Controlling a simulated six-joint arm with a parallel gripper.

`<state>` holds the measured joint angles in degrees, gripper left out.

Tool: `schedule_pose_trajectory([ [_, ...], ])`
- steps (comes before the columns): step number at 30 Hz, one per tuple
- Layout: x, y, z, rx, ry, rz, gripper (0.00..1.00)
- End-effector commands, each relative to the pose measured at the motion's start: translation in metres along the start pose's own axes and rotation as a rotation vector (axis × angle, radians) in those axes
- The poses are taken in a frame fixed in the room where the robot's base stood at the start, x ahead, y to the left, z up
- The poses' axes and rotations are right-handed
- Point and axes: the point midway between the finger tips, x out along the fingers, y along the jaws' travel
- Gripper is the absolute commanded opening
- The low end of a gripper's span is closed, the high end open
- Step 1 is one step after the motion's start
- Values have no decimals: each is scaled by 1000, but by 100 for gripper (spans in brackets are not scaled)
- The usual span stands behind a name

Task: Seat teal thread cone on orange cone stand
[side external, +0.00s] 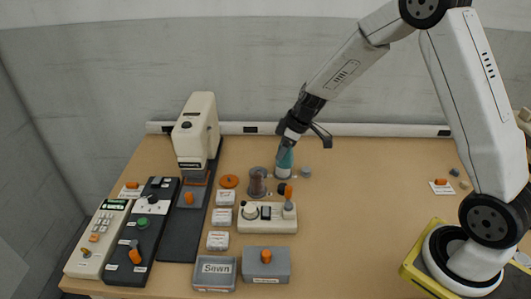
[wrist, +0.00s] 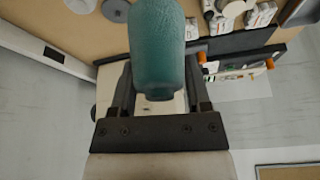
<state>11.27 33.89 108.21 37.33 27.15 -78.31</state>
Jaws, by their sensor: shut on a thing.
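The teal thread cone (side external: 285,157) is upright or nearly so at the back middle of the table. My gripper (side external: 290,138) is shut on its upper part from above. In the wrist view the teal cone (wrist: 157,35) fills the space between the fingers of my gripper (wrist: 158,82). A pale grey-white part shows at the cone's lower end in the side view; I cannot tell whether it touches the table. A flat orange disc (side external: 229,181), which looks like the orange cone stand, lies to the left, and nothing tall stands on it.
A small grey disc (side external: 305,172) lies right of the cone. A white control box (side external: 267,218) is in front, and a cream sewing machine (side external: 196,132) stands at left.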

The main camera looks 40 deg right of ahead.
Motion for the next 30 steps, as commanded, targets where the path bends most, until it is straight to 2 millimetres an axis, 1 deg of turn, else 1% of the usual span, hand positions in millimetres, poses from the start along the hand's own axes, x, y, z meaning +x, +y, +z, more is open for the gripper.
schedule_pose_trajectory([
  [8,24,13,-32,58,-11,16,0],
  [15,54,25,-70,139,-18,47,0],
  [24,94,31,-115,246,-16,97,0],
  [30,114,31,-137,308,-5,128,0],
])
